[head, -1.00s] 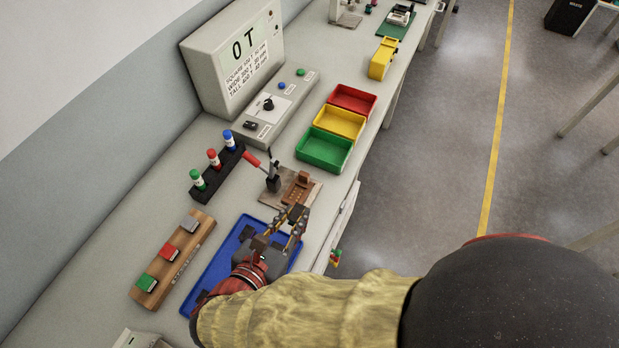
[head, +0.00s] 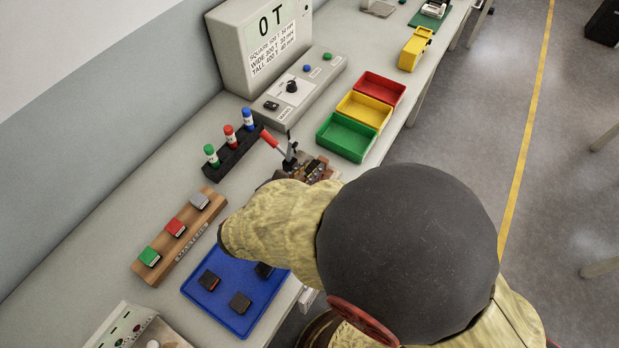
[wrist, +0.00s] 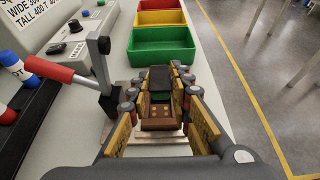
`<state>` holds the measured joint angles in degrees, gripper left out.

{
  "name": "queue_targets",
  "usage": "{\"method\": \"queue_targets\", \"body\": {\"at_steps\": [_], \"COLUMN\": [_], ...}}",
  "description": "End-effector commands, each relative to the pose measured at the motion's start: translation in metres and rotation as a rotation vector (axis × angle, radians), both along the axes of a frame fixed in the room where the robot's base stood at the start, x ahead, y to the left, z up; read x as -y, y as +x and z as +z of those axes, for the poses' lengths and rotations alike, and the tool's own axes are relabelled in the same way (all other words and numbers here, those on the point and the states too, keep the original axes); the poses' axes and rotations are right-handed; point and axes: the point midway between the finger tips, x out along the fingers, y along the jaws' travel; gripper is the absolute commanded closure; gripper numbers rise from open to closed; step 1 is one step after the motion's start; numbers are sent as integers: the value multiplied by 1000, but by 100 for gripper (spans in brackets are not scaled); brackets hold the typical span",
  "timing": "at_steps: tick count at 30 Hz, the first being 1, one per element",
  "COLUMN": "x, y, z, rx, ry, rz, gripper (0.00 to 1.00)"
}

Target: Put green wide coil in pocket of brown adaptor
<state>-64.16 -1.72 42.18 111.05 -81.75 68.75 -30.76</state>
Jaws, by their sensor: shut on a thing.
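My gripper (wrist: 157,92) is shut on a dark block with a little green on its side, which I take for the green wide coil (wrist: 160,78). The coil sits between the fingertips in the wrist view. The brown adaptor (wrist: 161,123), with light dots on its face, shows between the fingers, just below the coil in the picture. I cannot tell whether the coil touches it or sits in its pocket. In the head view my gripper (head: 314,171) is at the adaptor's place, and my arm and fingers hide most of it.
A red-handled lever clamp (wrist: 98,75) stands close left of my gripper. The green bin (wrist: 163,50) lies beyond it. The blue tray (head: 222,318) holds several dark blocks. A wooden rack (head: 186,238) and a dark holder with capped bottles (head: 236,152) stand left.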

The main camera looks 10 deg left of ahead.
Motion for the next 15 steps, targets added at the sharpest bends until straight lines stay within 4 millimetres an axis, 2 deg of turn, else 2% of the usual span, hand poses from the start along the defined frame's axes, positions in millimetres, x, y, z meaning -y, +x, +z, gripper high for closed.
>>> {"method": "queue_targets", "body": {"at_steps": [2, 7, 15], "x": [0, -1, -1], "y": [6, 5, 5], "z": [-9, -36, -36], "rx": [-1, -1, 0], "ry": [-1, -1, 0], "rz": [-1, 2, 1], "gripper": [100, 100, 100]}}
